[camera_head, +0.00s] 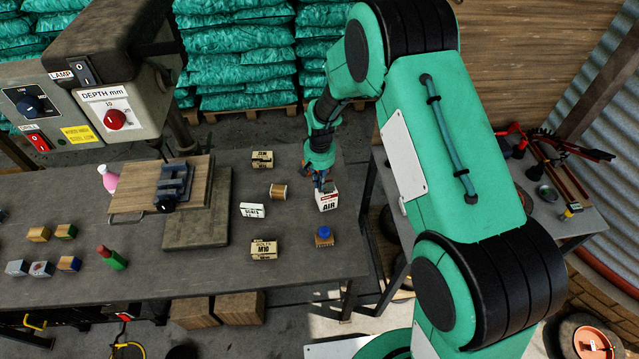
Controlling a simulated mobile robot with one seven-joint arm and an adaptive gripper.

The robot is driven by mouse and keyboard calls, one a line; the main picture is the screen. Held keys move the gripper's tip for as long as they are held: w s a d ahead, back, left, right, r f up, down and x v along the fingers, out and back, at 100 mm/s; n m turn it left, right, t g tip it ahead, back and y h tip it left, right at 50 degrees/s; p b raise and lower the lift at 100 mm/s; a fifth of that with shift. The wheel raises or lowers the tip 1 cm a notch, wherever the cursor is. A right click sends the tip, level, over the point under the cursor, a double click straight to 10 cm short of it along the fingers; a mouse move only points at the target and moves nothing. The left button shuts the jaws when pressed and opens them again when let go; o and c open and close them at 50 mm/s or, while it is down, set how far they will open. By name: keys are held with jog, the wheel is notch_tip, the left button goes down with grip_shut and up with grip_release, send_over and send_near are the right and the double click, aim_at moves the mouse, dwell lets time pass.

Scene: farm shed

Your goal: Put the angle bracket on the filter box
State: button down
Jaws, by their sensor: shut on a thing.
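The filter box (328,203), white with a red band and the word AIR, stands upright near the right end of the workbench. My gripper (320,185) points down at the top of the filter box, right over it. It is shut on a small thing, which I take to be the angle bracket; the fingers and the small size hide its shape. I cannot tell whether the held thing touches the box top. No other angle bracket shows on the bench.
Around the box on the workbench (310,262) are a thread spool (278,191), a blue-topped block (324,237), a white carton (253,210), an M10 carton (264,249) and another tan carton (262,159). A drill press (110,85) stands left. Bare bench lies right of the box.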

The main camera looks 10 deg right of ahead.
jog(key=shift+f, duration=0.15)
jog(key=c, duration=1.9)
grip_release()
jog(key=shift+c, duration=0.2)
notch_tip(320, 180, up, 12)
jog(key=p, duration=0.1)
jog(key=shift+p, duration=0.4)
